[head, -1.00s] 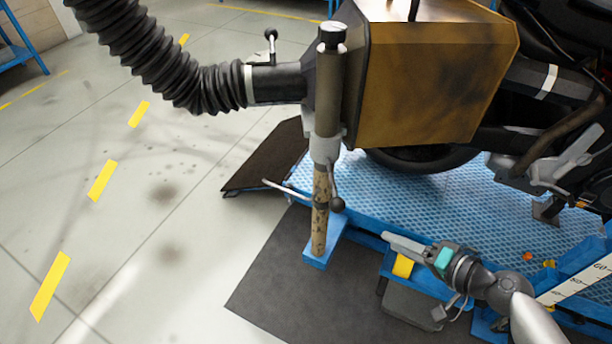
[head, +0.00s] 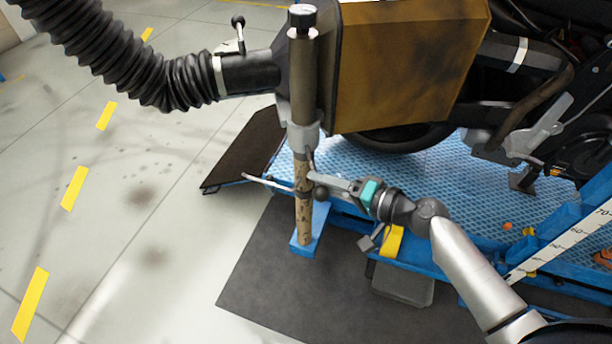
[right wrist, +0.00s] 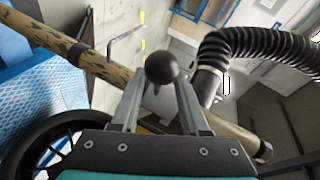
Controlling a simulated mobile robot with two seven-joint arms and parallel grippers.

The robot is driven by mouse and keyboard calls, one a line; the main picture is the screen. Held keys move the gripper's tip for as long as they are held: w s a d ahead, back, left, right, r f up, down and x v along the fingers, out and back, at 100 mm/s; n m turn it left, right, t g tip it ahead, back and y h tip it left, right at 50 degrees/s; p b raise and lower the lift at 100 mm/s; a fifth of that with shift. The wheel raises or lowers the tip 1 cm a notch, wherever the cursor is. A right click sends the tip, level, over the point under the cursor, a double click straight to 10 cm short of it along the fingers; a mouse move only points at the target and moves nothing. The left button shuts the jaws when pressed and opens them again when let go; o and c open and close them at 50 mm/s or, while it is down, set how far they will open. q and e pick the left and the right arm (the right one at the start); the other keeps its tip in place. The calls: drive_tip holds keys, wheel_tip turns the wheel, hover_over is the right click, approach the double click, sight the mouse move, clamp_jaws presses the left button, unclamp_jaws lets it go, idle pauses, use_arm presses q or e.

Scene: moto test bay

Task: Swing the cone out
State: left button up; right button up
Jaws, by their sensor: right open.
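The cone (head: 400,65) is a large brown, stained hood at the top of the head view, beside the motorcycle. It is joined to an upright post (head: 303,90) on a blue foot. A lever with a black ball knob (head: 321,193) is on the post's worn lower part. My right gripper (head: 318,178) is at the post, close to that knob. In the right wrist view the open fingers (right wrist: 159,85) frame the black ball (right wrist: 162,67); whether they touch it I cannot tell. My left gripper is not in view.
A black corrugated hose (head: 120,55) joins the cone from the left. The motorcycle stands on a blue platform (head: 400,165) at the right. A dark ramp plate (head: 240,150) and a dark mat (head: 260,275) lie near the post. The floor at left is clear.

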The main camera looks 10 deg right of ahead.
drive_tip(key=x, duration=0.4)
drive_tip(key=shift+w+a+f, duration=0.1)
drive_tip(key=shift+w+a, duration=0.15)
drive_tip(key=shift+w, duration=0.05)
drive_tip(key=shift+c, duration=0.3)
drive_tip(key=c, duration=0.6)
clamp_jaws()
